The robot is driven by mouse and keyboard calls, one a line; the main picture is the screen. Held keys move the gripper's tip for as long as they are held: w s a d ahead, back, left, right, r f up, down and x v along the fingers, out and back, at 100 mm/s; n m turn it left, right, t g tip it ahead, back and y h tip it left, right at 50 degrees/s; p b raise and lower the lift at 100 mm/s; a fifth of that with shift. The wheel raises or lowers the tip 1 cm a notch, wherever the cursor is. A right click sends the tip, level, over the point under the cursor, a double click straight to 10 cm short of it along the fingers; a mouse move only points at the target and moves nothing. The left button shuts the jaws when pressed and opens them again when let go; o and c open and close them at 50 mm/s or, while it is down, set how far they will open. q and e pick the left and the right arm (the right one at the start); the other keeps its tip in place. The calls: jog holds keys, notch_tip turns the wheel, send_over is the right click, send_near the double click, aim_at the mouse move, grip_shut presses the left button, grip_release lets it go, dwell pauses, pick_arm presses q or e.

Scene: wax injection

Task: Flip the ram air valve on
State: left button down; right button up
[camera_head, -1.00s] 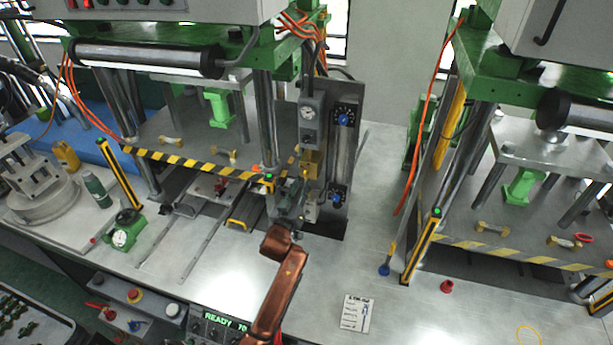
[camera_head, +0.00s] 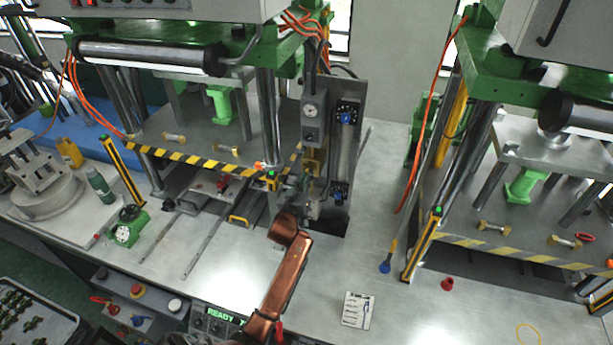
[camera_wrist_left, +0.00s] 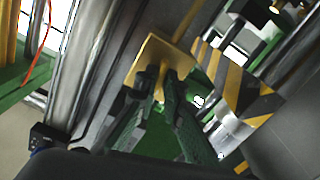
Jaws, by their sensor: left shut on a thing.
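The ram air valve is a brass-yellow block with a small yellow lever (camera_wrist_left: 157,72), on the upright grey panel (camera_head: 347,110) beside the left press. In the head view its yellow body (camera_head: 313,158) shows just above my left gripper (camera_head: 303,182). In the left wrist view my left gripper (camera_wrist_left: 164,88) has its dark green fingers closed around the lever, with the yellow plate behind them. The fingers hide part of the lever, so its exact angle is hard to tell. My right gripper is not in view.
The press's striped guard bar (camera_head: 190,160) is just left of my gripper. A second press (camera_head: 520,200) stands at right. The bench between the presses is mostly clear.

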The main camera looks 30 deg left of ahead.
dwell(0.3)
pick_arm(q)
jog(key=m, duration=0.3)
jog(key=shift+p, duration=0.35)
jog(key=c, duration=2.1)
grip_release()
jog(key=v, duration=1.2)
